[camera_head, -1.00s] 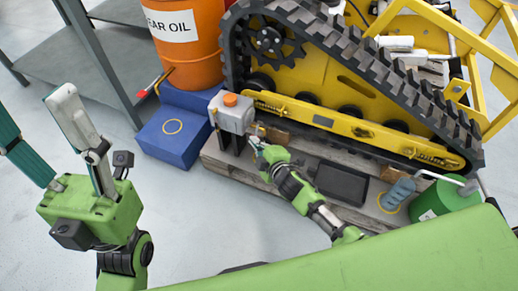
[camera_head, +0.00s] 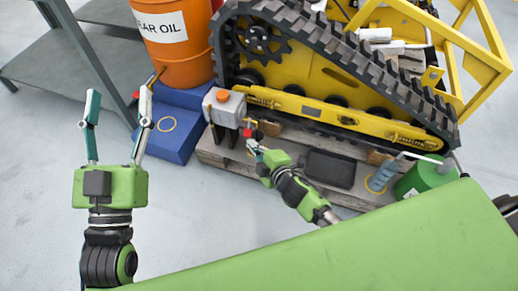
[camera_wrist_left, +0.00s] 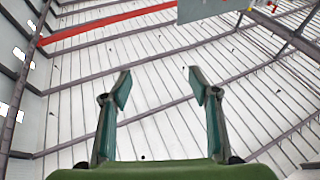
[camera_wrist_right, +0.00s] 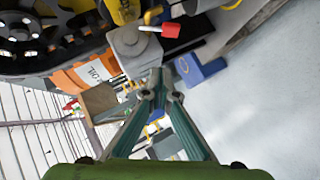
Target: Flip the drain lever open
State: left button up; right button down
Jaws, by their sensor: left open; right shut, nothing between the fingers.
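A red-tipped lever (camera_head: 247,132) sticks out at the right of the grey housing with an orange cap (camera_head: 224,104). In the right wrist view the lever's red grip (camera_wrist_right: 170,30) sits on a pale rod beside the grey housing (camera_wrist_right: 130,42). My right gripper (camera_head: 253,147) is shut and empty, just below the lever in the head view. In its wrist view the closed fingertips (camera_wrist_right: 157,80) appear apart from the lever. My left gripper (camera_head: 119,95) is open and empty, well to the left.
An orange drum (camera_head: 178,40) stands on a blue base (camera_head: 170,140) behind the left gripper. The yellow tracked carrier (camera_head: 340,100) rests on a wooden pallet (camera_head: 215,155). A black tray (camera_head: 331,168) and a green can (camera_head: 425,178) lie to the right.

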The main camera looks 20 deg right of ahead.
pick_arm(q)
notch_tip(320, 180, down, 7)
jog(key=w+g+y+p, duration=0.1)
jog(key=g, duration=0.2)
jog(key=shift+w+a+f+g, duration=0.2)
jog(key=shift+a+g, duration=0.15)
jog(key=shift+g, duration=0.05)
pick_arm(e)
jog(key=shift+v, duration=2.1)
